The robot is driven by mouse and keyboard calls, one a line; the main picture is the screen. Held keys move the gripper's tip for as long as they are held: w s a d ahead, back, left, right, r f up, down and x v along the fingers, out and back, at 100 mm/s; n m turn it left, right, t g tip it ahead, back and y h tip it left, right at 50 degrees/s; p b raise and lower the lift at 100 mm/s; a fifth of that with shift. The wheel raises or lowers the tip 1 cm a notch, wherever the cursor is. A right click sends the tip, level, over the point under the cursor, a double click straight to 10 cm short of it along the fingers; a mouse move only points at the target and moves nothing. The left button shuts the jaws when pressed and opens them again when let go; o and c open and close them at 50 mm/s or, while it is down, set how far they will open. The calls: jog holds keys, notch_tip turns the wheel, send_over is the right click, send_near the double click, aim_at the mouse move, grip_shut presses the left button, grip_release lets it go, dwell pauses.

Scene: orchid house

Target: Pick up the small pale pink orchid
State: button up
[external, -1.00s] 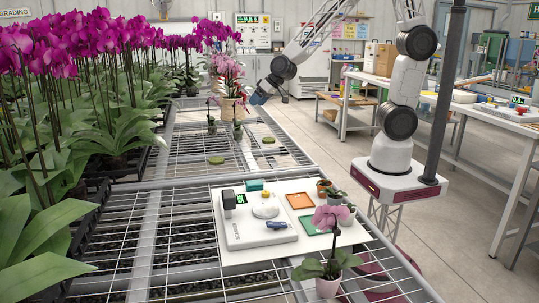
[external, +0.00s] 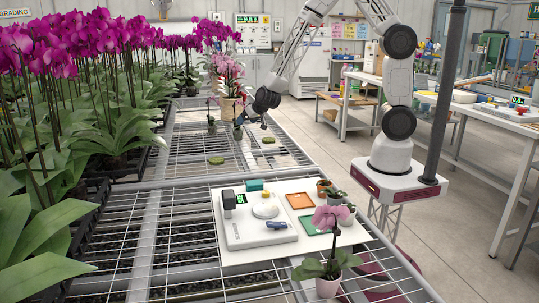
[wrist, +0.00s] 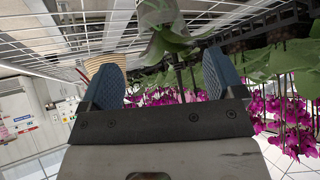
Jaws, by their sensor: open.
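A small potted orchid (external: 238,133) stands on the far wire bench, just below my gripper (external: 250,120); its blossoms are hard to make out there. In the wrist view my gripper (wrist: 163,85) is open, with blue pads either side of a thin upright stem (wrist: 180,78). The plant's green leaves (wrist: 172,47) and its pot (wrist: 158,12) show above, upside down. The stem lies between the pads, nearer the right one; I cannot tell any contact. Another small pale pink orchid (external: 331,217) stands in a pale pot at the front.
A larger pink orchid (external: 228,70) in a cream pot (external: 230,108) stands close behind my gripper. Another small potted plant (external: 212,126) is to its left. Green discs (external: 216,160) lie on the bench. Tall magenta orchids (external: 70,50) crowd the left. A scale (external: 255,235) is nearer.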

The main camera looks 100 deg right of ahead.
jog(key=shift+x, duration=1.3)
jog(key=shift+x, duration=2.6)
jog(key=shift+c, duration=0.5)
jog(key=c, duration=1)
